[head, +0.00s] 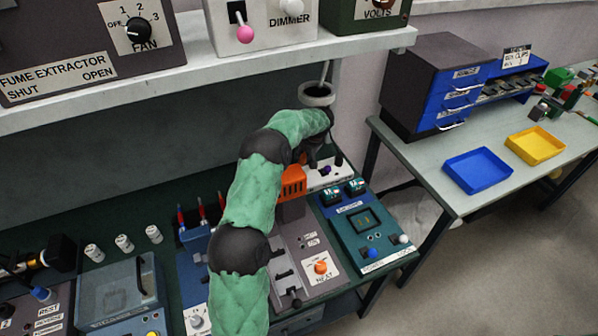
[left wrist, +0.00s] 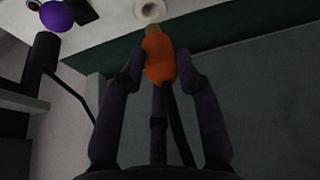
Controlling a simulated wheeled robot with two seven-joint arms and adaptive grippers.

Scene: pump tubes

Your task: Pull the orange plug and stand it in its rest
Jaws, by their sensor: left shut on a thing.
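A small gap seems to part tip and ring. A dark cable trails from the plug's back end. In the head view my left gripper (head: 314,158) is over the white panel (head: 325,178) at the back of the bench. There my arm and gripper hide the plug. My right gripper is not in view.
A purple ball knob (left wrist: 57,18) stands beside the ring. An orange slotted part (head: 293,182) on the heat unit is close to my left forearm. A teal unit (head: 365,230) stands right of it. A shelf (head: 200,65) overhangs the bench.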

